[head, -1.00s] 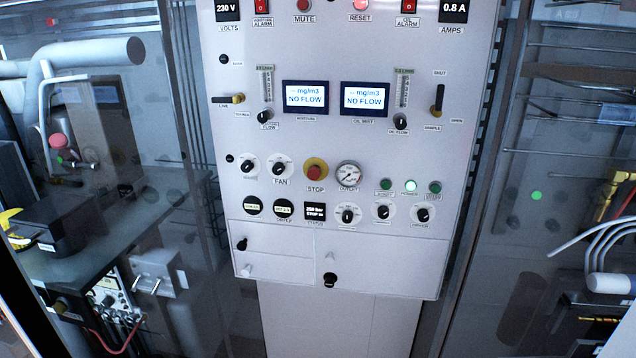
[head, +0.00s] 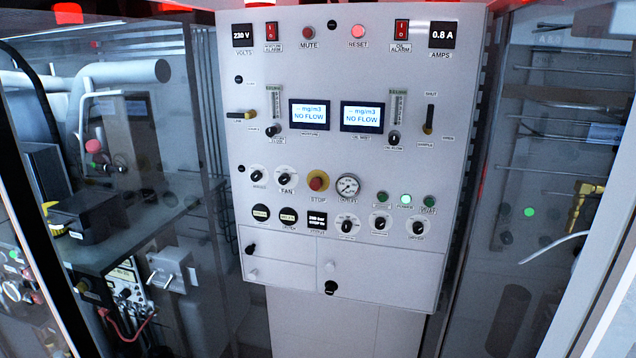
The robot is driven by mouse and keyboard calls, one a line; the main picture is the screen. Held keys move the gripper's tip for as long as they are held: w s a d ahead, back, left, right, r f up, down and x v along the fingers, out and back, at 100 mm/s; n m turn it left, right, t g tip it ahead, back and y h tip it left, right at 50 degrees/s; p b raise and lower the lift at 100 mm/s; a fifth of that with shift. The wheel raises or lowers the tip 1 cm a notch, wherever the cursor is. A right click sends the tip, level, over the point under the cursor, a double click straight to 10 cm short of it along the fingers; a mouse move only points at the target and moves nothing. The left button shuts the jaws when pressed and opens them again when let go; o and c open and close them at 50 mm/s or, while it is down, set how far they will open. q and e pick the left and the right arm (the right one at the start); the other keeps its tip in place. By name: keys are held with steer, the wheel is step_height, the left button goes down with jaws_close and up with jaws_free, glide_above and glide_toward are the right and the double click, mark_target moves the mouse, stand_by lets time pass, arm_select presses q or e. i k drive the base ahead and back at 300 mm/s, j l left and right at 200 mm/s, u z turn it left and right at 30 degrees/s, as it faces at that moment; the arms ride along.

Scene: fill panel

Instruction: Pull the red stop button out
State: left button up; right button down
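The red stop button (head: 317,183) sits on a round yellow base in the lower middle of the white panel (head: 350,260), above the label STOP. It is seen nearly face on, and whether it is pressed in or out cannot be told. Neither of my grippers is in the head view, and nothing covers the button.
Two screens (head: 361,117) reading NO FLOW are above the button. Knobs, green lamps (head: 405,200) and a status display (head: 317,219) surround it. Glass-fronted bays flank the panel, with a dark bench (head: 130,240) at left. The space before the panel looks clear.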

mark_target(315, 184)
steer(key=j+z, duration=0.5)
steer(key=j, duration=0.75)
steer(key=i, duration=0.6)
